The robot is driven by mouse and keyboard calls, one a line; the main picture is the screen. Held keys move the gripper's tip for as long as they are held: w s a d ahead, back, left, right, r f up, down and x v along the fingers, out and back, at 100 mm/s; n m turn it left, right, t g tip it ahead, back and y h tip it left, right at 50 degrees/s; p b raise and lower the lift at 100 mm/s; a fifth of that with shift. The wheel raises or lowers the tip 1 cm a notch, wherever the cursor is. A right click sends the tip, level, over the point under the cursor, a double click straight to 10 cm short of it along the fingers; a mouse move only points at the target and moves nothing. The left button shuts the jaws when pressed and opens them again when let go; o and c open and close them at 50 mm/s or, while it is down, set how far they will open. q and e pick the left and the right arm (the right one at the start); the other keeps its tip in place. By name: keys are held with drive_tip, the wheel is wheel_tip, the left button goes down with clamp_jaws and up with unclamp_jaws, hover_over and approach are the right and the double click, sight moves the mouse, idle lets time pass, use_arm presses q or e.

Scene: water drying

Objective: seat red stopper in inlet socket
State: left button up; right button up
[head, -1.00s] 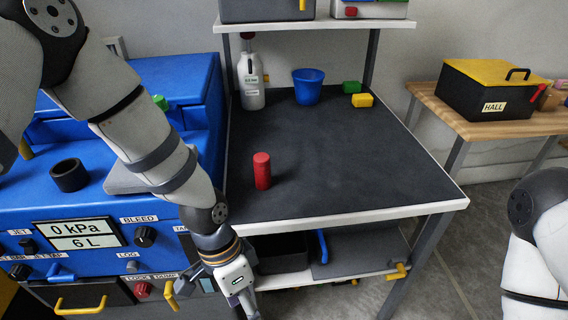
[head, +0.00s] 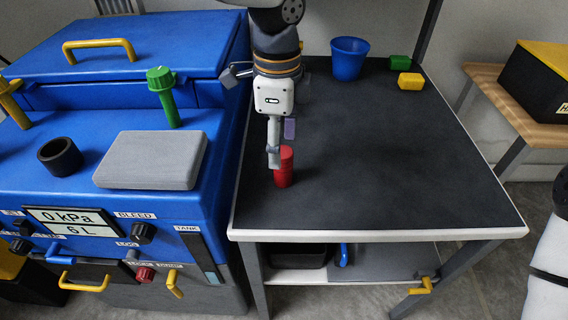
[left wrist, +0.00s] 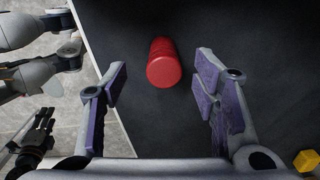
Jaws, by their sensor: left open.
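The red stopper (head: 284,168) stands upright on the dark bench top near its left edge. In the left wrist view the red stopper (left wrist: 164,63) shows ahead, between the two open fingers and a little beyond their tips. My left gripper (head: 280,150) points down at the stopper; its near finger covers part of the stopper's left side. My left gripper (left wrist: 160,82) is open and empty. A black round collar (head: 60,157), possibly the inlet socket, sits open on the blue machine. My right gripper (left wrist: 36,132) is small and dark in the left wrist view; its jaws are unclear.
The blue machine (head: 110,90) stands left of the bench, with a grey pad (head: 150,160) and a green-capped post (head: 163,95). A blue cup (head: 348,60), a green block (head: 399,62) and a yellow block (head: 411,81) stand at the back. The bench's right side is clear.

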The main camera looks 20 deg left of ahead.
sight(283, 151)
use_arm(q)
drive_tip(key=f, duration=0.4)
drive_tip(key=shift+w+d+f, duration=0.1)
drive_tip(key=shift+w+d, duration=0.15)
drive_tip(key=shift+d, duration=0.05)
drive_tip(key=c, duration=1.3)
